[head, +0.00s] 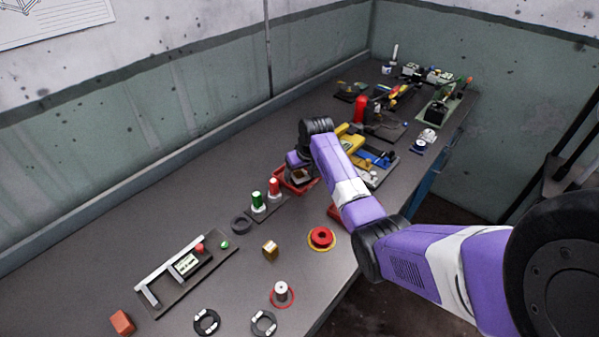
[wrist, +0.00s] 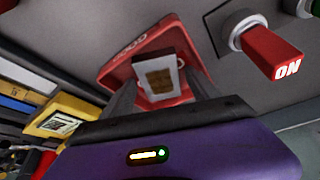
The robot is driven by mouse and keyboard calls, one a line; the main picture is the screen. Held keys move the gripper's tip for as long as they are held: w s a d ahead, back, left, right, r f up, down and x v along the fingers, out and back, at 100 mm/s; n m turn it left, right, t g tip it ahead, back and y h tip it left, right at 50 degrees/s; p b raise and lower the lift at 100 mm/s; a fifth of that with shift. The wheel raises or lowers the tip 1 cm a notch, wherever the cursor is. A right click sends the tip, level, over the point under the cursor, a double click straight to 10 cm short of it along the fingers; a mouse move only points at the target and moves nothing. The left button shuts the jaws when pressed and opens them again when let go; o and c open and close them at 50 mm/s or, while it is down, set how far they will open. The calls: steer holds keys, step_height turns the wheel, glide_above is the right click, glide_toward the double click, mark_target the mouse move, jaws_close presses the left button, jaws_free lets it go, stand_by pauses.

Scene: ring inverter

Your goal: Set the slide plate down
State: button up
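The slide plate (wrist: 158,76) is a pale grey plate with a tan square on its face. In the wrist view it sits between the two fingers of my gripper (wrist: 163,84), which appear to touch its side edges. My gripper also shows in the head view (head: 298,168), pointing down over a small red tray (head: 283,182). In the wrist view the red tray (wrist: 120,72) lies behind the plate. I cannot tell whether the plate touches the tray floor. My wrist hides part of the tray in the head view.
A red ON switch (wrist: 275,50) stands close to the tray; in the head view the red (head: 274,187) and green (head: 257,200) switches stand beside it. A yellow device (head: 350,138) is at the right.

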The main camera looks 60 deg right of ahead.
steer(key=shift+r, duration=0.15)
steer(key=v, duration=1.2)
steer(key=shift+b, duration=0.4)
